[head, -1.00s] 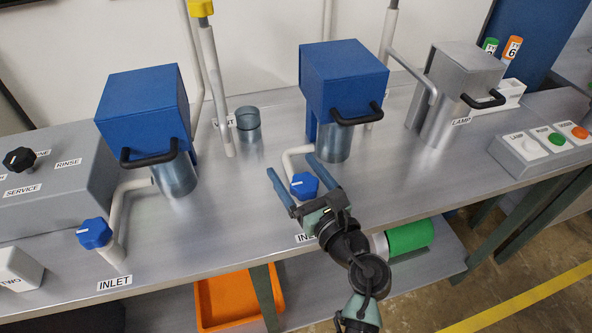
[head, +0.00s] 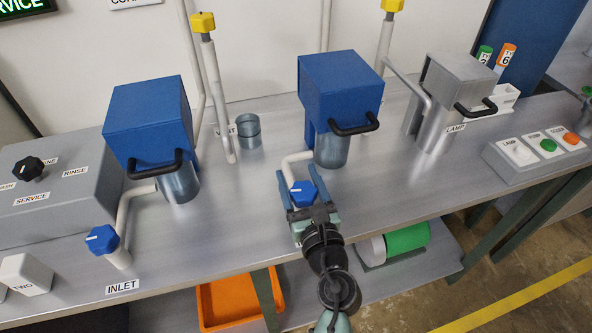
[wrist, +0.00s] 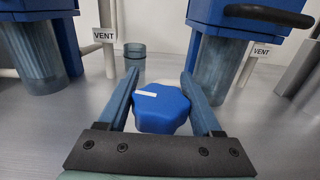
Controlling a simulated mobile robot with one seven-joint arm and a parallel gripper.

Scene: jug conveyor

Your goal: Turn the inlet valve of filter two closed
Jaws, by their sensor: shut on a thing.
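My gripper (head: 298,173) is shut on the blue inlet knob (head: 302,194) of the right-hand blue-topped filter (head: 340,85). In the wrist view, the knob (wrist: 160,110) sits between the two blue fingers, and its white pointer line points left. The INLET label below this knob is mostly hidden by my gripper. A second blue inlet knob (head: 102,239) stands by the left-hand filter (head: 150,120), on a white pipe above its own INLET label. I cannot see a number on either filter.
A white block marked TWO (head: 25,274) stands at the lower left. A grey box with a black selector (head: 28,169) is at left. A grey lamp unit (head: 440,110) and a button panel (head: 535,150) are at right. An orange bin (head: 240,298) is below the bench.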

